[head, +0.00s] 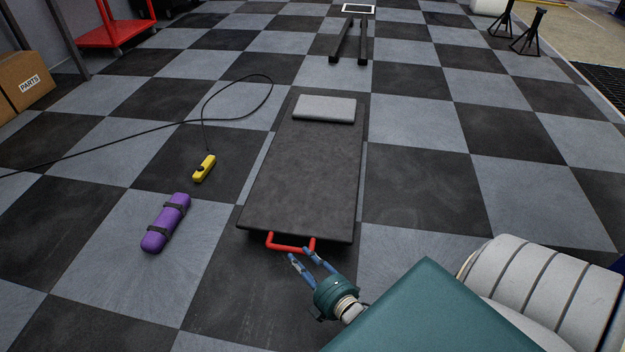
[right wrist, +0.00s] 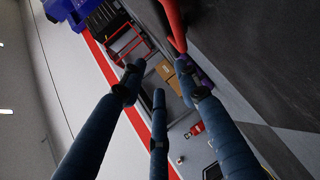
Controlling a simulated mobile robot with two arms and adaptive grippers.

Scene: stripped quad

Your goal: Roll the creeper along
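The creeper (head: 305,170) is a long, flat black board with a grey headrest (head: 325,109) at its far end. It lies lengthwise on the checkered floor in the middle of the head view. A red handle (head: 291,248) sticks out of its near end. My right gripper (head: 303,254), with blue fingers, is at the handle's near right side. Its fingers are spread, and whether one touches the handle is unclear. In the right wrist view the fingers (right wrist: 158,76) stand apart with nothing between them, and the red handle (right wrist: 171,24) shows beyond them. My left gripper is out of view.
A purple roll (head: 166,222) with dark straps and a yellow pendant (head: 204,168) on a black cable (head: 140,131) lie left of the creeper. Two dark bars (head: 341,42) lie beyond its head end. Jack stands (head: 528,35) stand far right. Floor right of the creeper is clear.

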